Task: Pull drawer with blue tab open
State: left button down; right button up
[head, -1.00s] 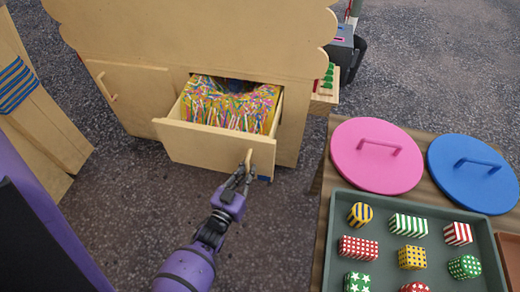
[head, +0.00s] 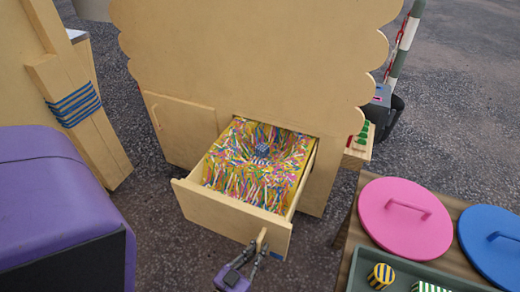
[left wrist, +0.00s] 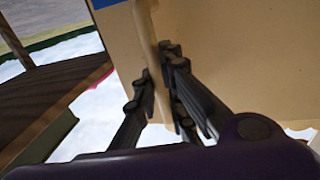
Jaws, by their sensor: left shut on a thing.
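The wooden drawer (head: 225,212) stands pulled well out of the cabinet (head: 245,70). A blue tab (head: 277,255) shows at the lower right of its front, and blue also shows at the top of the left wrist view (left wrist: 108,3). The drawer holds colourful paper shreds (head: 240,180) with a blue striped ball (head: 262,151) in a hollow. My left gripper (head: 254,264) is shut on the drawer's upright wooden handle (head: 261,239). In the left wrist view the fingers (left wrist: 156,82) lie on both sides of the handle (left wrist: 146,45). My right gripper is not in view.
A cabinet door (head: 180,130) with its own handle is left of the drawer. At right, a table (head: 347,245) bears a pink lid (head: 405,225), a blue lid (head: 495,245) and a tray (head: 365,262) with patterned sweets. Bare ground lies left of the drawer.

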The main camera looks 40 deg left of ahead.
pick_arm(q)
jog(key=c, duration=1.8)
grip_release()
notch_tip(320, 180, up, 10)
jog(key=shift+f, duration=0.1)
jog(key=shift+s, duration=0.1)
